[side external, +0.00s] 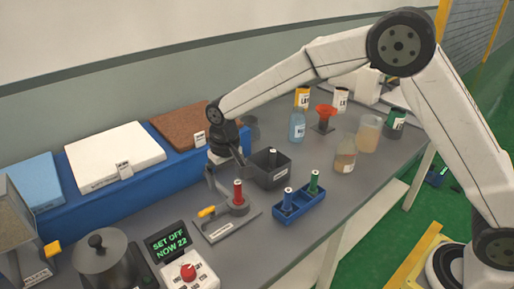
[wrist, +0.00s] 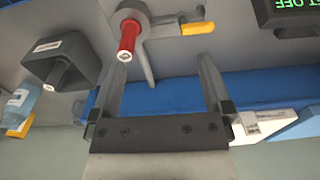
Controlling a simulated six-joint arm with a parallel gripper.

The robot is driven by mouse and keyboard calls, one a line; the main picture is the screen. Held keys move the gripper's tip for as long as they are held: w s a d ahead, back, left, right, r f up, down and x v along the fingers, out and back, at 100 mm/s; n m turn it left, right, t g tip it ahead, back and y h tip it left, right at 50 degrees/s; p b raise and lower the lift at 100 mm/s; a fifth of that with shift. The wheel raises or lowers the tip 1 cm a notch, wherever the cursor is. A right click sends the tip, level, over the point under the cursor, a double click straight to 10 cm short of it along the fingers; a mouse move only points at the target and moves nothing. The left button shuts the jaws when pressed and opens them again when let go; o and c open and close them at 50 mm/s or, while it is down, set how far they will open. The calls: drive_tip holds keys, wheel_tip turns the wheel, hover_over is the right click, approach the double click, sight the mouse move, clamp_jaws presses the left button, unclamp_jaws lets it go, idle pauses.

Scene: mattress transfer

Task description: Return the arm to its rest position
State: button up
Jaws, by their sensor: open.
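My gripper (side external: 227,178) hangs from the arm above the grey table, close to the blue shelf and behind the fixture with the red cylinder. In the wrist view my gripper (wrist: 166,80) shows two fingers spread apart with nothing between them but the blue shelf edge and a grey rod behind. The red cylinder (side external: 239,192) stands upright in a grey fixture with a yellow-tipped lever (side external: 207,211); the red cylinder also shows in the wrist view (wrist: 129,38), just beyond the fingertips. My arm is bent, reaching from the right across the table.
The blue shelf (side external: 110,209) carries blue, white and brown mattress slabs. A dark square box (side external: 269,168), a blue rack (side external: 301,207) with two cylinders, and several bottles and jars stand near the arm. A pot (side external: 102,262) and a control box with a green-lettered display (side external: 168,241) stand in front.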

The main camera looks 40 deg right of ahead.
drive_tip(key=s+d+t, duration=0.1)
drive_tip(key=s+d, duration=0.7)
drive_tip(key=s, duration=0.2)
drive_tip(key=s+d+t, duration=0.1)
drive_tip(key=s+d, duration=0.7)
drive_tip(key=s, duration=0.3)
drive_tip(key=shift+s, duration=0.25)
